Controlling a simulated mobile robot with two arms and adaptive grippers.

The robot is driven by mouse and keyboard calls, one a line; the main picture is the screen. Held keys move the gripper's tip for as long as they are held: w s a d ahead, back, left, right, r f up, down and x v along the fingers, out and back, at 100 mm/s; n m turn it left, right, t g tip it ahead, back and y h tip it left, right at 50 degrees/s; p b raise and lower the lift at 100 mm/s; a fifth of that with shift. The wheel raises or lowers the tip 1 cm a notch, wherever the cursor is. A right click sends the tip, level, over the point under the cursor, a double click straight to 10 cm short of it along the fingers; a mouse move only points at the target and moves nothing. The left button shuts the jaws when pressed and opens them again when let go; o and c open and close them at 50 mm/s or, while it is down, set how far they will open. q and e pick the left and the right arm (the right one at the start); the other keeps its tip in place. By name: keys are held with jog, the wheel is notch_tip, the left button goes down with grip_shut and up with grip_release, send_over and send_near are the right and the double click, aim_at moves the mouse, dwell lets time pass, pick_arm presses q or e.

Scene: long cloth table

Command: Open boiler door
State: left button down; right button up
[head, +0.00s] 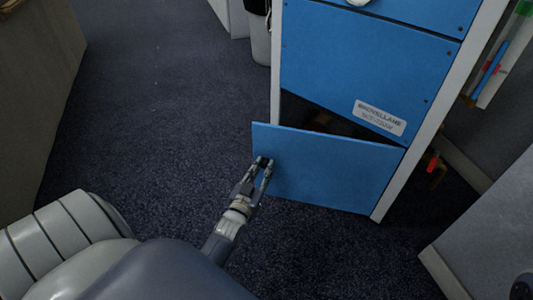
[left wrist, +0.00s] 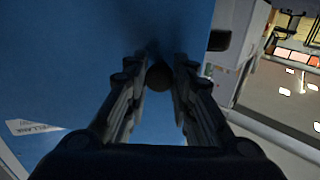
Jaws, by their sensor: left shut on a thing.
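The boiler is a tall blue cabinet (head: 367,62) with white edges. Its lower blue door (head: 322,172) stands ajar, with its left edge swung out toward me and a dark gap above it. The right edge stays close to the white frame. My left gripper (head: 265,163) is at the door's left part. In the left wrist view its fingers (left wrist: 159,80) are closed around a small dark round knob (left wrist: 158,77) on the blue face. In the head view the fingers hide the knob. My right gripper is not seen.
A pale bin (head: 260,40) stands left of the cabinet at the back. Pipes with a red part (head: 433,162) are at its right. A grey box-like unit (head: 490,235) stands at the lower right. Dark carpet (head: 165,90) is clear to the left.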

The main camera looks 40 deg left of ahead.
pick_arm(q)
jog(key=shift+s+d+n+y+p, duration=0.35)
jog(key=shift+s+d+y, duration=0.15)
jog(key=shift+s, duration=0.35)
jog(key=shift+s+d+n+y+p, duration=0.25)
jog(key=shift+s+d+y+p, duration=0.2)
jog(key=shift+s, duration=0.4)
jog(key=c, duration=1.3)
grip_release()
jog(key=shift+c, duration=0.2)
jog(key=shift+r, duration=0.1)
notch_tip(320, 180, up, 10)
